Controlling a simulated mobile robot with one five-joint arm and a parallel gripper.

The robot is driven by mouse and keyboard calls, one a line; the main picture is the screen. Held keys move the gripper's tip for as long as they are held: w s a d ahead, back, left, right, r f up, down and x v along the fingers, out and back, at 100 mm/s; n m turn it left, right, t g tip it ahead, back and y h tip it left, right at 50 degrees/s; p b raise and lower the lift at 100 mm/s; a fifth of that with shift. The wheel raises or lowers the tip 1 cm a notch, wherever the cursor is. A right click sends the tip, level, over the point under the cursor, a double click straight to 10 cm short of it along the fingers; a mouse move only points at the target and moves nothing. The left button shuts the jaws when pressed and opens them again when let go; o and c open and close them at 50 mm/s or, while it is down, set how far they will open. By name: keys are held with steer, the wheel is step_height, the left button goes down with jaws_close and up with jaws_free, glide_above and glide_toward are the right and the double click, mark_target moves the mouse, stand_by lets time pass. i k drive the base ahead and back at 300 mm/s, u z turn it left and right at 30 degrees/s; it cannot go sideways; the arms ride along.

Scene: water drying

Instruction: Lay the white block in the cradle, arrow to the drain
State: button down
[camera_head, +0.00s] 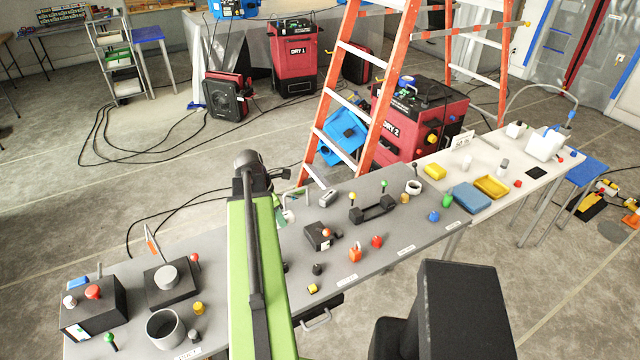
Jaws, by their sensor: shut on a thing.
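My gripper (284,208) is small in the view and partly hidden behind my green arm, above the back edge of the grey table. It is shut on a white block (289,216) with green on it, only part of which shows. I cannot make out an arrow. A dark cradle-like holder (373,210) stands on the table to the right, apart from my gripper. I cannot identify the drain.
A pale grey piece (327,198) lies between my gripper and the holder. A red knob (377,241) and an orange piece (355,252) are nearby. An orange ladder (340,105) stands behind the table.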

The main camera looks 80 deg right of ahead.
mark_target(372, 213)
steer(key=u, duration=0.75)
steer(key=k, duration=3)
steer(key=z, duration=0.8)
steer(key=i, duration=1.05)
steer(key=z, duration=0.2)
